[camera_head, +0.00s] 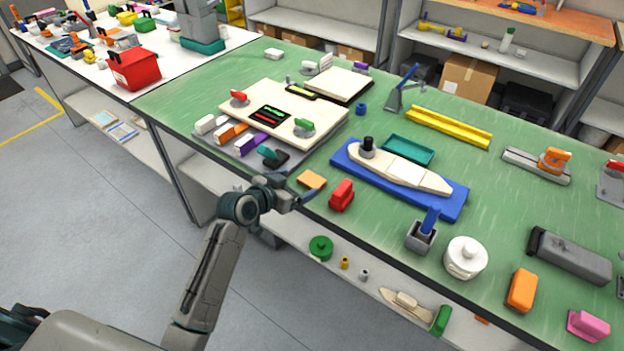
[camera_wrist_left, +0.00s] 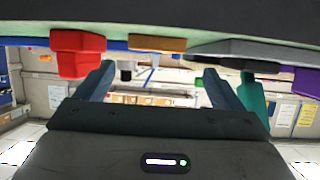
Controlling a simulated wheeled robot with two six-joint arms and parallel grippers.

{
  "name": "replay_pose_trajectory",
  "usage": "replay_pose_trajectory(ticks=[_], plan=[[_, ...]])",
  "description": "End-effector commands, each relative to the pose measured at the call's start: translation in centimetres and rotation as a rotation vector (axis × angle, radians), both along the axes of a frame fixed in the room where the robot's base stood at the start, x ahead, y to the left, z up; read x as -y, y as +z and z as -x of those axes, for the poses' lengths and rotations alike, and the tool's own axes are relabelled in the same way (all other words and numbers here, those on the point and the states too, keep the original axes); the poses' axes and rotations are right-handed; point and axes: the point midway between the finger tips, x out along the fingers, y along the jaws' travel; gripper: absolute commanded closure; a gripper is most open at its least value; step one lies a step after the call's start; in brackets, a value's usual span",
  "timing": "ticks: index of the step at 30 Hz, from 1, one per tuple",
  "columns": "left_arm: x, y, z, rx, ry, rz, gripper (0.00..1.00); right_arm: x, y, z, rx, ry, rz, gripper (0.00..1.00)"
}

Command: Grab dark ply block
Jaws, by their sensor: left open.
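A flat tan-brown block (camera_head: 312,179), the best match for the dark ply block, lies near the front edge of the green bench top (camera_head: 400,232). In the left wrist view, where the scene appears upside down, the block (camera_wrist_left: 157,44) shows near the top, between the finger directions. My left gripper (camera_head: 298,188) is at the bench's front edge, just in front of the block. Its two fingers (camera_wrist_left: 160,80) are spread wide with nothing between them. My right gripper is not in view.
A red block (camera_head: 341,195) stands close to the right of the tan-brown block. A dark grey block with a teal part (camera_head: 272,156) lies to the left. A blue tray with a boat model (camera_head: 400,172) is behind. Below is a shelf with several small parts.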

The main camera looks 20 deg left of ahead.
Motion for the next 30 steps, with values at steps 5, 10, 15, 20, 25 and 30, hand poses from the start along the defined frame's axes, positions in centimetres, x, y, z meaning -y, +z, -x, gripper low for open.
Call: replay_pose_trajectory(ticks=[5,10,15,20,25,30], plan=[[0.6,-0.4,-0.9,-0.003,0.0,0.002,0.11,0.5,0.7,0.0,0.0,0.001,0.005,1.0],[1.8,-1.4,-2.6,-0.005,0.0,0.003,0.11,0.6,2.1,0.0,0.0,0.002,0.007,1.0],[2.4,-2.4,-4.1,-0.002,-0.001,0.0,0.11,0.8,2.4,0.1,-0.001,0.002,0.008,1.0],[2.5,-2.6,-4.4,-0.002,-0.001,0.0,0.11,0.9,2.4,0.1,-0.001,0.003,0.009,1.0],[2.5,-2.6,-4.4,-0.001,0.0,-0.002,0.17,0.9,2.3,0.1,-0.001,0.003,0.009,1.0],[2.4,-2.6,-4.4,-0.001,0.0,-0.002,0.5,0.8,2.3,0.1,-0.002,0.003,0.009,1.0]])
